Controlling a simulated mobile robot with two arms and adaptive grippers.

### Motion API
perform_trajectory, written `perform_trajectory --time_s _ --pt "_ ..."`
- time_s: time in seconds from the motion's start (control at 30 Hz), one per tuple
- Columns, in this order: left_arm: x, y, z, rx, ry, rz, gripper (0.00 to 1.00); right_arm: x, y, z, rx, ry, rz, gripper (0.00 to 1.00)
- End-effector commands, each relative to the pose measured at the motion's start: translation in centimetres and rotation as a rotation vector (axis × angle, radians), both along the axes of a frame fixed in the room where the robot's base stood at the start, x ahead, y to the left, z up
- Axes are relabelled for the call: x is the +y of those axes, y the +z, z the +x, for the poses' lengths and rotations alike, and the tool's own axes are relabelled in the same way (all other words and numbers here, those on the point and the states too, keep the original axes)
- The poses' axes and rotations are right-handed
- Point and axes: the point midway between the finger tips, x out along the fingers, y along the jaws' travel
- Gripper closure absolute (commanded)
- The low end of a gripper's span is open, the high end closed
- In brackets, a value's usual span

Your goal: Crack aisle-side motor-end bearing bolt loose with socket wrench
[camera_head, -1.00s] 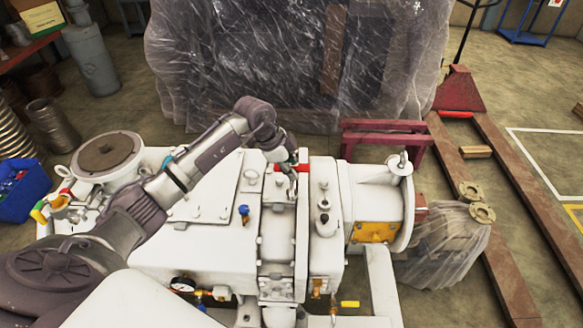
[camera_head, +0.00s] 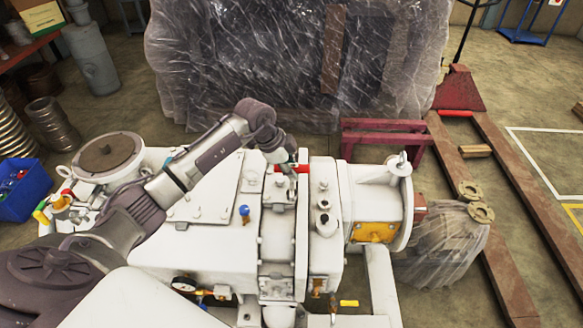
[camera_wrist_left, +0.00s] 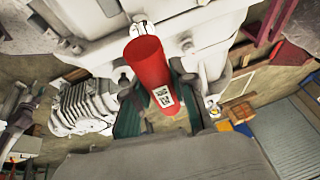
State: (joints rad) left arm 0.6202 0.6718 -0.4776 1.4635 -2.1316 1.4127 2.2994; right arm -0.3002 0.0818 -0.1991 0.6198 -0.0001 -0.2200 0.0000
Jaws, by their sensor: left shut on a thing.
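My left gripper (camera_head: 287,166) is over the upper middle of the white vacuum pump (camera_head: 215,240). It is shut on the red handle of the socket wrench (camera_head: 302,169). In the left wrist view, the red handle (camera_wrist_left: 158,77) has a white printed label and points up between the greenish fingers of the left gripper (camera_wrist_left: 155,112). The wrench's socket end is hidden, so I cannot tell whether it sits on a bolt. The motor-end bearing bolt cannot be made out. My right gripper is not in view.
A plastic-wrapped crate (camera_head: 250,70) stands close behind the pump. A blue bin (camera_head: 25,190) is at the left. Raised fittings (camera_head: 323,203) stand on the pump's top.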

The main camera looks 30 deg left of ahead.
Motion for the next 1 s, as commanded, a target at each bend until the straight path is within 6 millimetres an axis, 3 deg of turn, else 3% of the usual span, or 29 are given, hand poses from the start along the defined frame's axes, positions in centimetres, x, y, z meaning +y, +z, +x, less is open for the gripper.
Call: perform_trajectory --time_s 1.0 --pt "0.0 -1.2 0.0 0.0 0.0 0.0 1.0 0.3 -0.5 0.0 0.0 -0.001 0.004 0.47"
